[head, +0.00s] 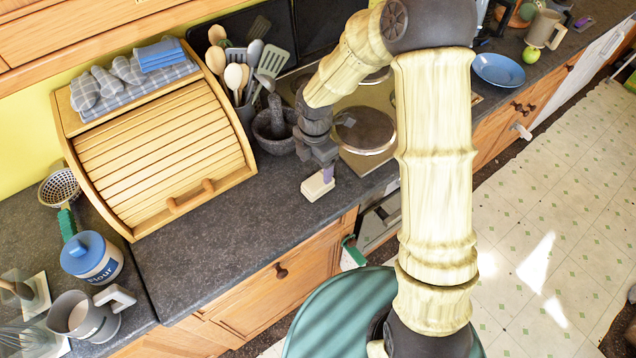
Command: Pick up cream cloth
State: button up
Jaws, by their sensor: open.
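A small cream block-shaped item (317,187), which looks like the folded cream cloth, lies on the dark countertop near its front edge, left of the hob. My gripper (322,170) is right above its back part, pointing down. The other finger is hard to make out. I cannot tell whether the fingers touch the cloth.
A wooden bread box (155,150) with cloths on top stands to the left. A mortar (270,135) and a utensil holder (246,115) are behind the gripper. A flour jar (92,258) and mug (80,316) stand at lower left. Countertop in front of the bread box is clear.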

aim_at(318, 181)
notch_tip(318, 181, down, 2)
jog(key=shift+f, duration=0.1)
jog(key=shift+s+d+f+p, duration=0.15)
jog(key=shift+f+p, duration=0.2)
jog(key=shift+f, duration=0.95)
jog(key=shift+s+d+f+p, duration=0.1)
jog(key=shift+f+p, duration=0.25)
jog(key=shift+f, duration=0.95)
jog(key=c, duration=1)
